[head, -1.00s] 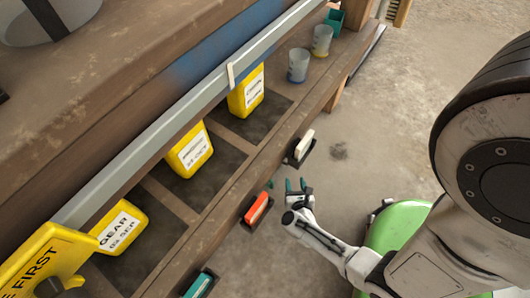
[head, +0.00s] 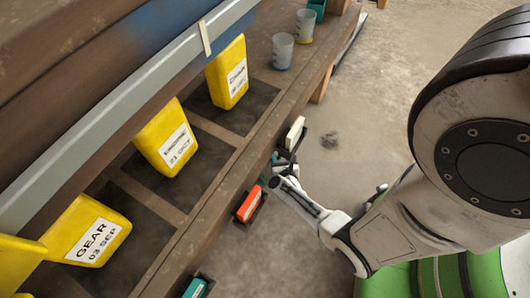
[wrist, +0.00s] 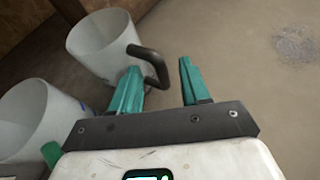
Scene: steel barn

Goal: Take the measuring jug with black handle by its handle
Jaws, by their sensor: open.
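In the wrist view, a translucent pale measuring jug (wrist: 98,42) with a black handle (wrist: 152,62) is at the upper left. The handle curves out from its right side and shows beyond my gripper (wrist: 158,75), between the fingertips but nearer the left one. Contact cannot be told. My gripper is open, with teal fingers apart and nothing seen held. In the head view, my gripper (head: 283,163) is beside the bench's front edge. Two pale cup-like vessels stand farther back on the bench, a nearer one (head: 282,51) and a farther one (head: 305,26); no handle shows there.
A second translucent vessel (wrist: 30,118) stands at the wrist view's lower left. Yellow labelled bins (head: 167,138) line the bench (head: 215,185). Bare floor (head: 375,110) lies right.

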